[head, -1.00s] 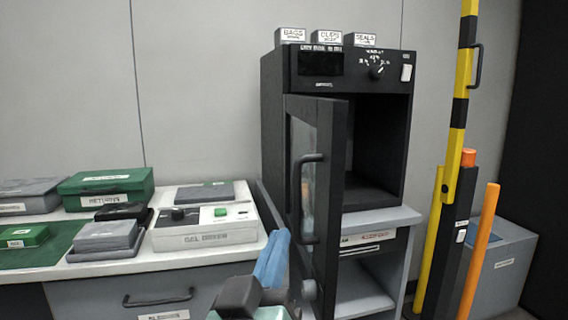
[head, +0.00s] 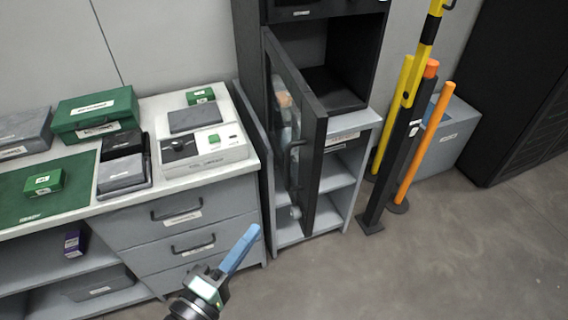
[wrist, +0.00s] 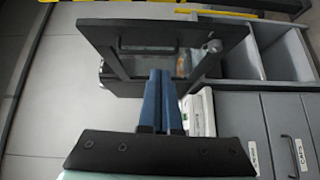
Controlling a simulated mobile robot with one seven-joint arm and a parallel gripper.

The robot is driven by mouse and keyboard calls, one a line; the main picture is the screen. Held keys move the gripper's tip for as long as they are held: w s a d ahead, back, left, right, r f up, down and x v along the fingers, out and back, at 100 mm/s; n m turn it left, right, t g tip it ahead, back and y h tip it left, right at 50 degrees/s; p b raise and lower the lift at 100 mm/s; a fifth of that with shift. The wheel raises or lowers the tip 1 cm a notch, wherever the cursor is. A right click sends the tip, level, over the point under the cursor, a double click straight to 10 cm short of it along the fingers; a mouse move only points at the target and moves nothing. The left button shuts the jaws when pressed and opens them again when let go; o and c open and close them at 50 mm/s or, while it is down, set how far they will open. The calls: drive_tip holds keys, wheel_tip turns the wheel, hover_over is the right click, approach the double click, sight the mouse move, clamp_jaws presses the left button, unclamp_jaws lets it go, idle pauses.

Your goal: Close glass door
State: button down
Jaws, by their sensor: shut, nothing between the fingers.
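The glass door (head: 314,150) of the black cabinet (head: 345,50) stands wide open, swung out toward me. It has a black frame, a glass pane (head: 284,115) and a dark bar handle (head: 295,165). My gripper (head: 253,232) has blue fingers pressed together with nothing between them. In the head view it is in front of the drawers, left of and below the door, with a visible gap. In the wrist view the door (wrist: 104,40) lies beyond the fingertips (wrist: 161,73); contact cannot be told there.
A grey stand (head: 290,236) with open shelves carries the cabinet. A white-topped drawer counter (head: 135,205) with several boxes stands at the left. Yellow (head: 424,50) and orange (head: 424,145) posts rise to the right of the cabinet. The floor in front is clear.

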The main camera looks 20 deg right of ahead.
drive_tip(key=p, duration=0.4)
approach(308, 181)
drive_tip(key=shift+n, duration=0.3)
drive_tip(key=x, duration=0.5)
drive_tip(key=shift+w+a, duration=0.3)
drive_tip(key=shift+w, duration=0.1)
drive_tip(key=shift+d+f, duration=0.1)
drive_tip(key=shift+d, duration=0.5)
